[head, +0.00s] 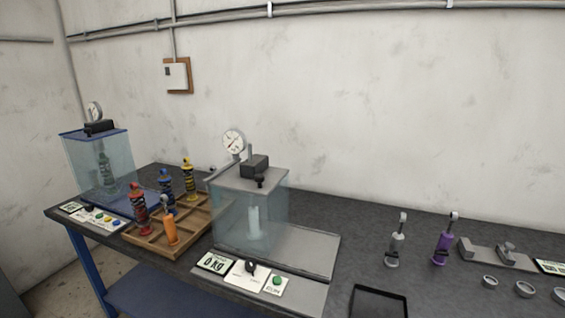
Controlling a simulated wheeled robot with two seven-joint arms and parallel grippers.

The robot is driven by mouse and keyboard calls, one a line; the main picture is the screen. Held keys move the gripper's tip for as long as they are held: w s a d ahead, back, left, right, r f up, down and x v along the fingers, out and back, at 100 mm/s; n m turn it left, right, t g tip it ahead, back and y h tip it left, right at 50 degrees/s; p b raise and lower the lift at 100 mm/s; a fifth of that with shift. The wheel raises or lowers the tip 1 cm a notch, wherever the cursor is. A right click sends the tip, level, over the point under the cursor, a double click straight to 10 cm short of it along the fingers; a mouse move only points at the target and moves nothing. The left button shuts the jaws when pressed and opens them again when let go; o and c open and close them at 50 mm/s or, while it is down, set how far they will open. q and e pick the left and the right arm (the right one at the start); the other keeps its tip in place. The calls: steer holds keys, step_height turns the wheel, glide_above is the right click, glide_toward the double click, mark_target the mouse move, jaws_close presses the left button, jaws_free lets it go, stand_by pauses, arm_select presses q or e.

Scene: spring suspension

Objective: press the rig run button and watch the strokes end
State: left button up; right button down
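The near test rig has a clear box (230,228) with a grey top and a round dial gauge (233,143) above it. A pale cylindrical part (254,222) stands inside the box. On the rig's front base are a display (213,262), a white plate with a black knob (251,267), and a green button (277,281) on a white plate whose lettering looks like RUN. Nothing covers the button. The lettering and gauge reading are too small to read surely. Neither of my grippers is in view.
A second, blue-topped rig (88,134) with coloured buttons (101,217) stands at left. A wooden tray (146,243) holds several coloured shocks.

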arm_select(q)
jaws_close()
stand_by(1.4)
